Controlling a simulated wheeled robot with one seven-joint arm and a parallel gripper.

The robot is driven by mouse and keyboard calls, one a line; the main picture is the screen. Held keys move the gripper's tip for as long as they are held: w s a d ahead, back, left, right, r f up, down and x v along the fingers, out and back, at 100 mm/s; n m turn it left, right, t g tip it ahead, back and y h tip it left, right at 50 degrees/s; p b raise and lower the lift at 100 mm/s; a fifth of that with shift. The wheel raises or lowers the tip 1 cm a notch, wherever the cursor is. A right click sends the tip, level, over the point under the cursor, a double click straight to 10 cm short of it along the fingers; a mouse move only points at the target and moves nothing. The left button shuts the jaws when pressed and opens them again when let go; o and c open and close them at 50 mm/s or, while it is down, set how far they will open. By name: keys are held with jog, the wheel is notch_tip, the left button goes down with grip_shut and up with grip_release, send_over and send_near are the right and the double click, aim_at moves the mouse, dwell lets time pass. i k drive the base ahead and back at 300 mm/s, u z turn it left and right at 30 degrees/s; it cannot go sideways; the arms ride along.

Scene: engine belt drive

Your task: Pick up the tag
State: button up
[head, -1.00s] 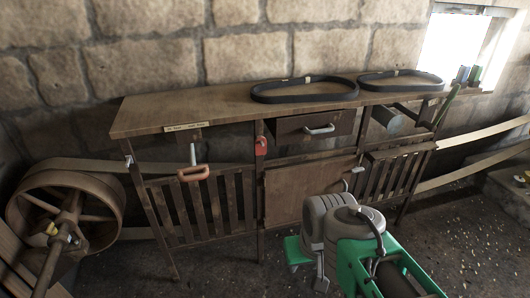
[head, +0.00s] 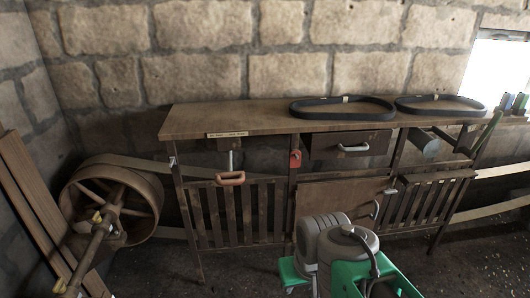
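A small red tag-like piece (head: 295,158) hangs on the front of the wooden workbench (head: 230,120), left of the drawer. It is too small to tell whether it is a tag or a lock. Small pale tags also sit on the left belt (head: 345,99) and the right belt (head: 436,97), and a pale piece (head: 172,161) is at the bench's left corner. My grey and green arm shows at the bottom, in front of the bench and apart from the red piece. My gripper's fingers do not show.
A drawer (head: 348,145) with a pale handle is under the benchtop. An orange-handled lever (head: 231,178) sticks out at the left. A large flat-belt pulley (head: 150,205) on a shaft and leaning planks (head: 38,205) stand at far left. Floor shows in front of the bench.

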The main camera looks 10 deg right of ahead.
aim_at(294, 163)
jog(key=u, duration=0.35)
jog(key=i, duration=1.25)
jog(key=u, duration=0.1)
